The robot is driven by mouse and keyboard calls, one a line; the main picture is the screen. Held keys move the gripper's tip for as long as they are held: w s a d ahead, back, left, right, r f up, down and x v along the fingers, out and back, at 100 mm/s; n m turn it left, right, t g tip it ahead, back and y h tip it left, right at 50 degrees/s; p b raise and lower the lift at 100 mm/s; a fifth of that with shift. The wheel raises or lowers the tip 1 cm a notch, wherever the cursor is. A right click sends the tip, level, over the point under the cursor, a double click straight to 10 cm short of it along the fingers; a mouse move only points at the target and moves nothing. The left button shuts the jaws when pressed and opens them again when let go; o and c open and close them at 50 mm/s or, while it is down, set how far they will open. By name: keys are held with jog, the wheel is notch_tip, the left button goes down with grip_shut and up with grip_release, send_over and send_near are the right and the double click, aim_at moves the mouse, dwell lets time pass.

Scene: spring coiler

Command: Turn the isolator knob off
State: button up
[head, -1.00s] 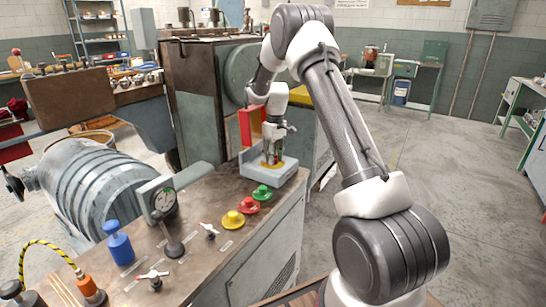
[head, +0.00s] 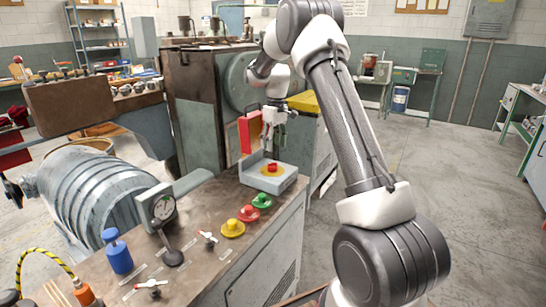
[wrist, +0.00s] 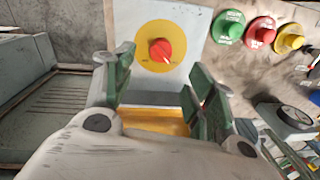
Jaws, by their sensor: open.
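The isolator knob (wrist: 160,50) is red on a round yellow plate, set on a grey box (head: 285,181) at the far end of the bench. In the head view the red knob (head: 272,167) shows on top of the box. A white pointer mark on the knob is seen in the wrist view, but the lettering on the plate is too small to read. My gripper (head: 271,142) is above the box and apart from the knob. In the wrist view my gripper (wrist: 157,78) has its green fingers spread wide, with nothing between them.
Green (head: 262,201), red (head: 249,213) and yellow (head: 233,228) buttons sit beside the box on the bench. Nearer are small red-and-white levers, a dial gauge (head: 163,206) and a blue plunger (head: 117,252). A red panel (head: 250,131) stands behind my gripper.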

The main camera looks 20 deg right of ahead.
jog(key=shift+d+r, duration=0.1)
jog(key=shift+r, duration=1.5)
jog(key=s+f+m+g, duration=0.1)
jog(key=s+f+m, duration=0.2)
jog(key=s, duration=0.3)
jog(key=s+a+r+t, duration=0.1)
jog(key=s+r, duration=0.4)
jog(key=s, duration=0.7)
jog(key=s+a+r+m+t, duration=0.1)
jog(key=s+r, duration=0.4)
jog(key=s, duration=0.7)
jog(key=s+a+r+t, duration=0.1)
jog(key=s+r+t, duration=0.2)
jog(key=s, duration=0.9)
jog(key=shift+s+a+r+m+t+h, duration=0.3)
jog(key=shift+s+a+r+h, duration=0.1)
jog(key=shift+r, duration=0.5)
jog(key=shift+c, duration=0.5)
